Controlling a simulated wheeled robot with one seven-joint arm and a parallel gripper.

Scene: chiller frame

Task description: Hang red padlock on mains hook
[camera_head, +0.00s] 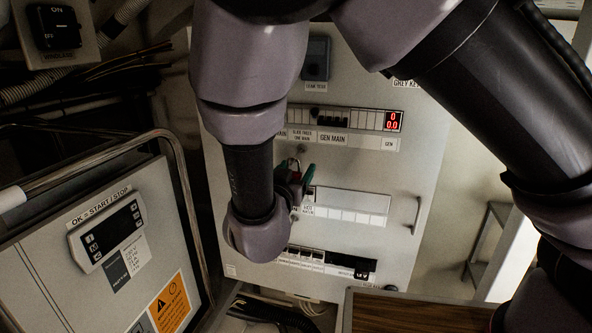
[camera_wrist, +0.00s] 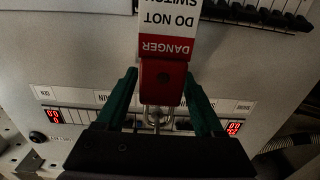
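The red padlock (camera_wrist: 162,82) is between the two green fingers of my gripper (camera_wrist: 161,76) in the wrist view, with both fingers against its sides. Its metal shackle (camera_wrist: 155,118) points toward the panel's GEN MAIN row. A DANGER DO NOT SWITCH tag (camera_wrist: 168,20) is at the padlock's other end. In the head view my gripper (camera_head: 297,178) is close to the panel, and my arm partly hides it and the padlock. A small metal hook or knob (camera_head: 301,149) shows just above the shackle, under the GEN MAIN label. I cannot tell whether the shackle is around it.
The grey panel (camera_head: 400,170) has a breaker row with a red display (camera_head: 393,121) above and another switch row (camera_head: 330,262) below. A control box (camera_head: 105,235) and metal rail (camera_head: 180,170) stand at left. A wooden surface (camera_head: 410,312) lies at lower right.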

